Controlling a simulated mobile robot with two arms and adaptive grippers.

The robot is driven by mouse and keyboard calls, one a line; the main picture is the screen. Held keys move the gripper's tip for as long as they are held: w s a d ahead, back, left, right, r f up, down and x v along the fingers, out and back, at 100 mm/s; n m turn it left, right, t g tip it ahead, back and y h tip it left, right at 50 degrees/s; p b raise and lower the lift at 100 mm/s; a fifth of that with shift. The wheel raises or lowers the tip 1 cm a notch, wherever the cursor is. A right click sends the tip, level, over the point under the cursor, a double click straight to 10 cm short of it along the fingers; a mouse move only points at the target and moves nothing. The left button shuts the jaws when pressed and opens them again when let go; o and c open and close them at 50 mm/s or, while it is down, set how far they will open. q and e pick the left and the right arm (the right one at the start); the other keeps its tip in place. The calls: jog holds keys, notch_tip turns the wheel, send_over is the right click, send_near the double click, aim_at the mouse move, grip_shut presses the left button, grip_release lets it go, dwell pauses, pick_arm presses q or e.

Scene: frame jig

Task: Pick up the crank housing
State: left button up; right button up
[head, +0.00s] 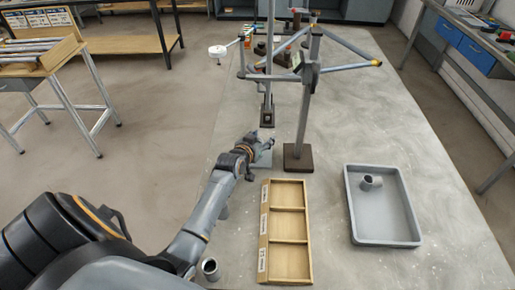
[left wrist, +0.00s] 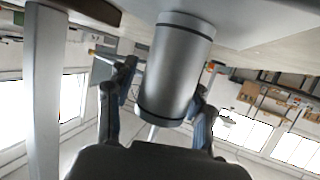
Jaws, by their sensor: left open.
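In the left wrist view a short silver cylinder with dark bands near its ends (left wrist: 177,68), which looks like the crank housing, stands between the fingers of my left gripper (left wrist: 158,105). The fingers are open, one on each side of it; I cannot tell whether either touches it. In the head view my left gripper (head: 264,146) is low beside the foot of a stand, and it hides most of what is between its fingers. My right gripper is not in view.
A grey frame stand with a dark base (head: 298,158) rises close right of the gripper. A wooden three-compartment tray (head: 263,235) lies nearer. A grey tray (head: 352,215) at right holds a short tube (head: 371,182). Another tube (head: 210,268) stands near my arm.

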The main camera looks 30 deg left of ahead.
pick_arm(q)
grip_shut()
jog(key=shift+r, duration=0.15)
